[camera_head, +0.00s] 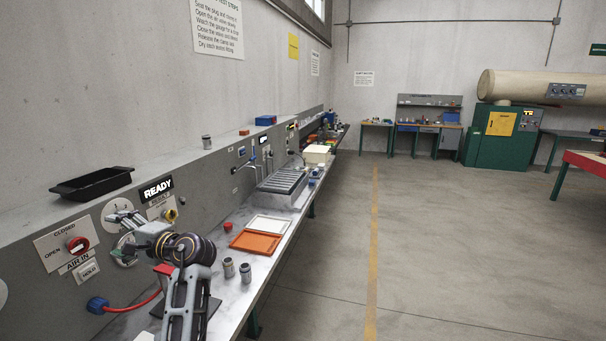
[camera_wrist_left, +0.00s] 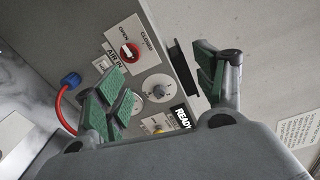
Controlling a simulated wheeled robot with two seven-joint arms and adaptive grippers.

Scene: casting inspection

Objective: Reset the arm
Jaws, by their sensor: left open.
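My left gripper (camera_head: 125,233) reaches in from the bottom left of the head view, in front of the grey test panel (camera_head: 38,222). Its green-padded fingers also show in the left wrist view (camera_wrist_left: 160,90), spread apart with nothing between them. Beyond the fingers, the wrist view shows the red AIR IN knob (camera_wrist_left: 129,53), a round gauge (camera_wrist_left: 159,88) and the READY display (camera_wrist_left: 182,117). The AIR IN knob (camera_head: 78,244) sits left of the gripper in the head view. The gripper partly covers the round dials near the READY display (camera_head: 157,189). My right gripper is not in view.
A black tray (camera_head: 92,184) rests on the panel's top. A blue plug with a red hose (camera_head: 98,305) is below. On the bench stand an orange tray (camera_head: 257,242), a white tray (camera_head: 270,225) and two metal fittings (camera_head: 229,267). The floor to the right is clear.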

